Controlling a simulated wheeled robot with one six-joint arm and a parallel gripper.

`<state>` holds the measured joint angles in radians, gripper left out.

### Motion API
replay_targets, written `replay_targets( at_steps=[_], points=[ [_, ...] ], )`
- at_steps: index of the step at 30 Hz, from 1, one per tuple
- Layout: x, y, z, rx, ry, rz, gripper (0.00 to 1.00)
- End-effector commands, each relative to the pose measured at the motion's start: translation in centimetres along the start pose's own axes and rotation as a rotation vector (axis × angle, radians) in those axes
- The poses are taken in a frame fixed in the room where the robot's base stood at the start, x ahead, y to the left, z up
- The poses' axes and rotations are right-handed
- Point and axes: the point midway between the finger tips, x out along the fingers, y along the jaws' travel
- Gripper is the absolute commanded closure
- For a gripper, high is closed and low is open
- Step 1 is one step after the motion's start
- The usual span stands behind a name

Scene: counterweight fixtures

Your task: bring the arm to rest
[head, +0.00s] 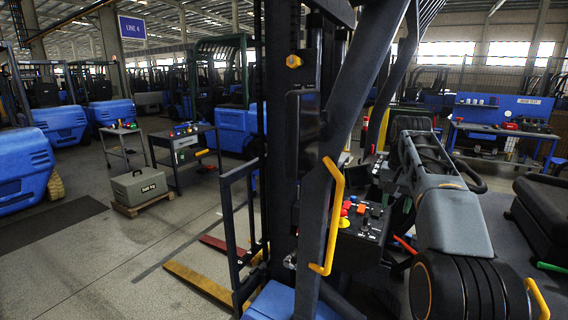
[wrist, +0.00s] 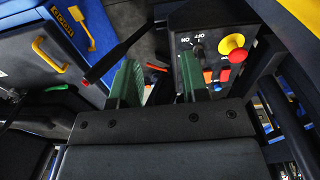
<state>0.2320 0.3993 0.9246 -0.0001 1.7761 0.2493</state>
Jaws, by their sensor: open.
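My gripper (wrist: 161,85) shows in the wrist view as two green fingers standing apart, with nothing between them. A dark control box (wrist: 207,62) with an on/off switch, a yellow-and-red knob (wrist: 233,46) and coloured buttons is just beyond the right finger. I cannot tell whether the finger touches it. In the head view, my grey arm (head: 452,218) is bent at the right, beside a forklift's control panel (head: 362,222) with red, orange and blue controls. I cannot make out my gripper in the head view.
The forklift's dark mast (head: 284,150) and yellow grab handle (head: 331,215) stand close to the left of my arm. A black lever (wrist: 122,52) lies near the left finger. Open floor (head: 110,255) spreads at the left, around a grey weight (head: 139,187) on a pallet.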

Motion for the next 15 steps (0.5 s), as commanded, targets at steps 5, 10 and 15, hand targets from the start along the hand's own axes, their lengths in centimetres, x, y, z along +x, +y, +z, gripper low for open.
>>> replay_targets(
  at_steps=[5,10,15],
  points=[
    [2.7,-0.8,-0.9,-0.047,0.021,-0.005,0.58],
    [4.9,-0.9,-0.8,-0.08,0.034,-0.008,0.58],
    [6.8,-1.0,0.6,-0.122,0.057,-0.013,0.58]
  ],
)
